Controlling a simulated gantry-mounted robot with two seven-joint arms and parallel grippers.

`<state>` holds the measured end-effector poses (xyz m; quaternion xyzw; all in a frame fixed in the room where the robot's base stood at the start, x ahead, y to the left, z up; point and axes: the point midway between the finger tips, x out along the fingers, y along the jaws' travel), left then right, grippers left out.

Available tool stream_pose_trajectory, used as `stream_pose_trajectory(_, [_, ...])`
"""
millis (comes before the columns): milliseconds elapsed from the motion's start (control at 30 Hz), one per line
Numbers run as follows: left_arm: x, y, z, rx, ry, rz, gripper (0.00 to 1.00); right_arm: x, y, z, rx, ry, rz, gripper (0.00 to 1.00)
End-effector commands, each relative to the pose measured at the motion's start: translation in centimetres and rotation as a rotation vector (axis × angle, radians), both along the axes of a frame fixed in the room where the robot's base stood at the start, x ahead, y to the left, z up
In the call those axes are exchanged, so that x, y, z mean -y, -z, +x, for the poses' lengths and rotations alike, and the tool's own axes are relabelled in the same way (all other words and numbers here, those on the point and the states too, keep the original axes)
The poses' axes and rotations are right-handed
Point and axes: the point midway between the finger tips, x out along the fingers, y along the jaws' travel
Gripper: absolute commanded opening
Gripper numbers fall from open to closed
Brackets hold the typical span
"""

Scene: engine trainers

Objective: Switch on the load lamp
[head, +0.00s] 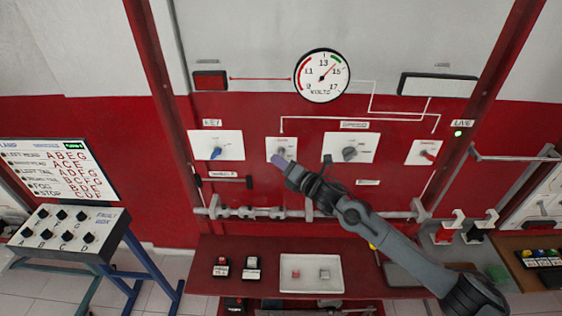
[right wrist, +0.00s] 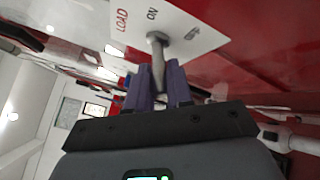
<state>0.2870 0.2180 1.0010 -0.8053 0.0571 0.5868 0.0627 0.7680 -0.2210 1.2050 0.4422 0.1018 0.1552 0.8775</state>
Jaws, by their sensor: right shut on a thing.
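The load switch plate (head: 272,145) is a small white plate on the red panel. In the right wrist view the plate (right wrist: 190,22) reads LOAD and ON, with a blurred third word at its right. A grey metal toggle lever (right wrist: 157,52) sticks out of it. My right gripper (head: 280,160) is at this plate and covers most of it in the head view. In the right wrist view its purple fingers (right wrist: 161,78) are shut around the lever. I cannot tell which marked position the lever is in. My left gripper is not in view.
A blue key knob (head: 216,153), a dark knob (head: 349,153) and a red switch (head: 427,155) flank it. Above are a volt gauge (head: 322,75), a white rectangular panel (head: 438,85) and a green live light (head: 458,134). A rail (head: 265,213) and red shelf (head: 225,250) lie below.

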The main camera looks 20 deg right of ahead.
Motion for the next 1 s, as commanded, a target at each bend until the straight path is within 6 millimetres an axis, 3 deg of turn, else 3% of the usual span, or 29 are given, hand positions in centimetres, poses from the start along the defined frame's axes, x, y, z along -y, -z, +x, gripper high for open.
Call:
stream_pose_trajectory(500, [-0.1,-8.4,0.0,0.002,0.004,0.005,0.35,0.0,-2.5,-0.2,-0.373,0.002,0.146,0.00])
stream_pose_trajectory(700, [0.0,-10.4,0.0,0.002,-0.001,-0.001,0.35,0.0,-3.0,-0.1,-0.524,0.001,0.207,0.00])
stream_pose_trajectory(1000, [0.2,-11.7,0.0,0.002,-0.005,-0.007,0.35,0.0,-3.2,0.1,-0.680,0.000,0.270,0.00])
